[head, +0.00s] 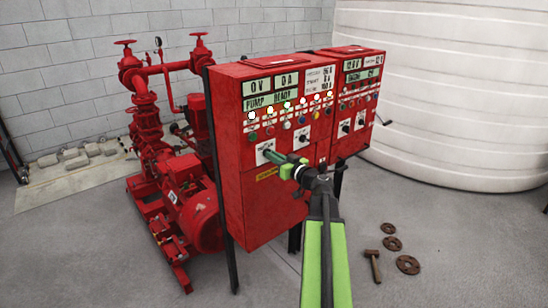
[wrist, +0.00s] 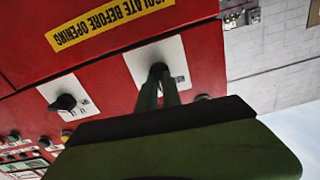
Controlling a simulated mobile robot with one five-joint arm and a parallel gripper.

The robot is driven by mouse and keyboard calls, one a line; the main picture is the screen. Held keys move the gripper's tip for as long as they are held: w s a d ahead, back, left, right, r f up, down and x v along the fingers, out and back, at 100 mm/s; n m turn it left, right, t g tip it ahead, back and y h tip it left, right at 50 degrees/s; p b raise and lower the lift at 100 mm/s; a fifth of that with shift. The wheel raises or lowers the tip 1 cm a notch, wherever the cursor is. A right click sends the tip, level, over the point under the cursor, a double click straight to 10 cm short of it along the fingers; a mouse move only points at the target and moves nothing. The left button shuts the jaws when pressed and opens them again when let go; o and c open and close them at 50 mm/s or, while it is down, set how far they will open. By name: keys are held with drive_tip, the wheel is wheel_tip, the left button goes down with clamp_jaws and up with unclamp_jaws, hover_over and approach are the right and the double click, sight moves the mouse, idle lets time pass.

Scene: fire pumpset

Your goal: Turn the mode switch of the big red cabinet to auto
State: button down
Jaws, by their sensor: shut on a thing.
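The big red cabinet (head: 243,205) stands in the middle of the head view, its panel facing me. Two black rotary switches on white plates sit low on its panel. My gripper (head: 271,154) reaches the left switch (head: 264,150). In the wrist view, which is upside down, my fingers (wrist: 159,88) are shut on the black knob of this left switch (wrist: 157,70). The other switch (wrist: 66,101) is free, with its knob pointing sideways. The fingers partly hide the held knob and its plate. I cannot read the position labels.
A smaller red cabinet (head: 355,104) with its own switches adjoins on the right. A red pump set (head: 185,190) stands left. A white tank (head: 445,100) is behind right. A hammer (head: 373,265) and several rusty flanges (head: 407,265) lie on the floor at right.

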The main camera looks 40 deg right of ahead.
drive_tip(key=shift+d+f+m, duration=0.1)
drive_tip(key=shift+m, duration=3.8)
drive_tip(key=c, duration=1.5)
unclamp_jaws()
drive_tip(key=shift+s, duration=0.1)
